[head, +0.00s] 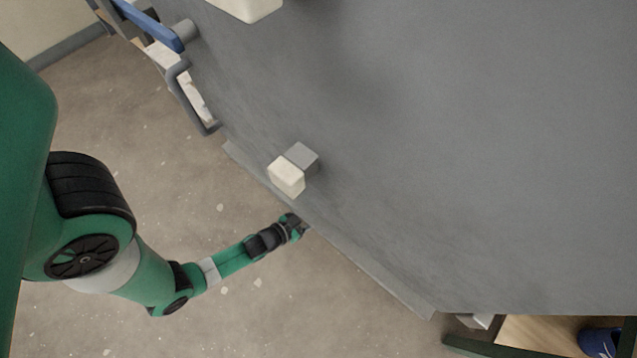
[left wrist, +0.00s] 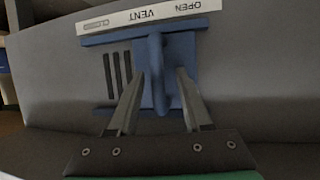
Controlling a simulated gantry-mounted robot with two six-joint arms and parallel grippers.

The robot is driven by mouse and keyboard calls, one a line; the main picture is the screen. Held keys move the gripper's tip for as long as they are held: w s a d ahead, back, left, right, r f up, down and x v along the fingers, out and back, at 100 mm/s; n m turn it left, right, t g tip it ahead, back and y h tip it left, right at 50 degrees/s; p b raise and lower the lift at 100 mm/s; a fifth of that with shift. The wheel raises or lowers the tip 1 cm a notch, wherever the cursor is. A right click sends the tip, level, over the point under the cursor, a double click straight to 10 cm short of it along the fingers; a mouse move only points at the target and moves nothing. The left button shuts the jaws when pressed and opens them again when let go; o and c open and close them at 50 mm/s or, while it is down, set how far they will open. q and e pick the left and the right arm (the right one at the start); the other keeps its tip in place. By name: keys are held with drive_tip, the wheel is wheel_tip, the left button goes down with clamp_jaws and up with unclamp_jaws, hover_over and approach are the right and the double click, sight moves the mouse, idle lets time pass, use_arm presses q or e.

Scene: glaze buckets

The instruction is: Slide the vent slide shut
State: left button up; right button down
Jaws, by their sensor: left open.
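The blue vent slide (left wrist: 181,51) shows in the left wrist view, a flat plate with a raised upright handle (left wrist: 157,62). It sits at the right part of its track, below the upside-down "OPEN" end of the label (left wrist: 150,14). Dark vent slots (left wrist: 118,72) are uncovered to its left, toward the "CLOSED" end. My left gripper (left wrist: 161,76) is open, with one finger on each side of the handle; I cannot tell whether either touches it. In the head view my left gripper (head: 297,224) is at the grey body's lower edge, where the vent is hidden. My right gripper is not in view.
The large grey body (head: 450,130) fills the right of the head view. A cream block on a grey stub (head: 287,176) juts out just above my left gripper. A grey bar handle (head: 180,97) and a blue lever (head: 150,25) are at upper left. Floor (head: 220,300) is open below.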

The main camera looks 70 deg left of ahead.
use_arm(q)
clamp_jaws()
idle(1.3)
